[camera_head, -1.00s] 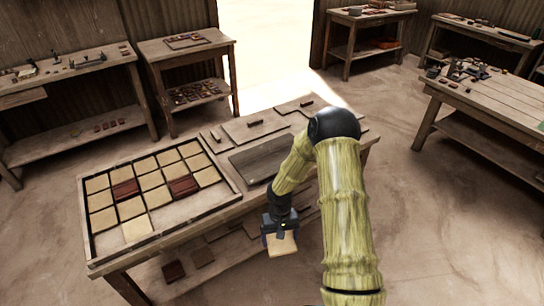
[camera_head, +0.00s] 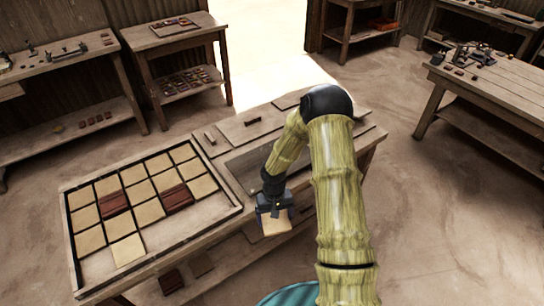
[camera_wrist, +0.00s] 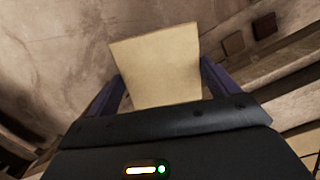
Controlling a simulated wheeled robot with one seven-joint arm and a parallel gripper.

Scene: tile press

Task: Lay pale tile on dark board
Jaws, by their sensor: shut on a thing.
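My gripper (camera_head: 274,210) is shut on a square pale tile (camera_head: 277,225) and holds it in front of the workbench's near edge, apart from the bench top. In the wrist view the pale tile (camera_wrist: 158,65) sits between the two fingers, tilted a little, with nothing else touching it. The dark board (camera_head: 243,166) lies on the bench top behind and to the left of the gripper. The wrist view does not show the board.
Plain boards (camera_head: 252,125) lie behind the dark board. Dark tiles (camera_head: 171,281) lie on the lower shelf.

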